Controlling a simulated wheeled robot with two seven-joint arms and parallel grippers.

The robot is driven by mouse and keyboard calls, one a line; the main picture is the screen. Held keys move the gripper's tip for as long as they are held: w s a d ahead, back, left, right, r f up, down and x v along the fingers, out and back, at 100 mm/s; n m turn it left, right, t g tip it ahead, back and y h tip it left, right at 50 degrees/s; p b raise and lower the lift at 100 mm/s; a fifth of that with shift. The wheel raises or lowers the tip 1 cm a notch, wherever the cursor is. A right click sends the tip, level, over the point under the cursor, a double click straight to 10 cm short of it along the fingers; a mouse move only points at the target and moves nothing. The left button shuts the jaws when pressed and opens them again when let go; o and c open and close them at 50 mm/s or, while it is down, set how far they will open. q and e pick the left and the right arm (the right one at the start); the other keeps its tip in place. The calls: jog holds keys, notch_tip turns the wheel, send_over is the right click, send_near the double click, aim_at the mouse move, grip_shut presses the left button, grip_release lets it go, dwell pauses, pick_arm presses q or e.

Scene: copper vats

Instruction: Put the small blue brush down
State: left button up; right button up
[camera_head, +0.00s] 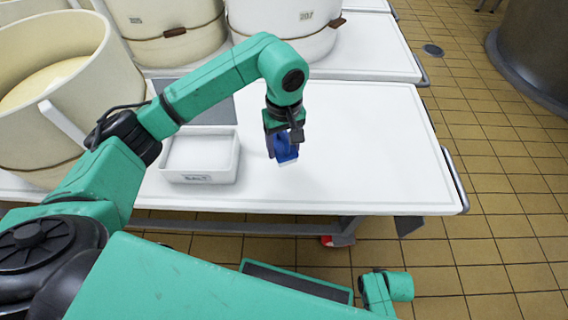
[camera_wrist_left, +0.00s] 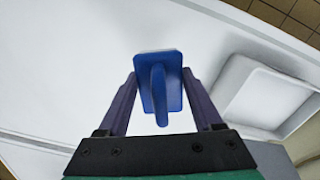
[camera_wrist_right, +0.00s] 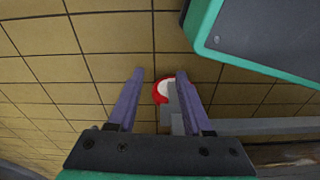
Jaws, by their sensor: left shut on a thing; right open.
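The small blue brush (camera_head: 284,150) is held by my left gripper (camera_head: 279,134) at the white table (camera_head: 365,135). Its pale bristle end points down at the table top; I cannot tell whether it touches. In the left wrist view the brush (camera_wrist_left: 160,80) sits between the two fingers of my left gripper (camera_wrist_left: 160,88), with its blue handle toward the camera. My right gripper (camera_wrist_right: 158,85) is open and empty, pointing at the tiled floor beside the table.
A white tray (camera_head: 201,178) stands left of the brush, and also shows in the left wrist view (camera_wrist_left: 235,75). A grey mat (camera_head: 210,111) lies behind it. Large cream vats (camera_head: 178,52) stand at the left and back. The table's right side is clear.

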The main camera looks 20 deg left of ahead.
aim_at(284, 136)
pick_arm(q)
notch_tip(284, 136, down, 7)
jog(key=shift+f+b, duration=0.15)
jog(key=shift+b, duration=0.2)
pick_arm(e)
jog(key=shift+w+a+r, duration=0.2)
jog(key=shift+w+r, duration=0.35)
jog(key=shift+r, duration=0.15)
pick_arm(q)
jog(key=o, duration=1.2)
pick_arm(e)
jog(key=shift+w+a+r, duration=0.1)
jog(key=shift+w+r, duration=0.05)
pick_arm(q)
notch_tip(284, 136, up, 12)
jog(key=shift+r+p, duration=0.15)
jog(key=shift+p, duration=0.5)
pick_arm(e)
jog(key=shift+s+d+f, duration=0.2)
jog(key=shift+s+f, duration=0.3)
jog(key=shift+f, duration=0.1)
jog(key=shift+s+d+f, duration=0.2)
jog(key=shift+s+f, duration=0.3)
jog(key=shift+f, duration=0.1)
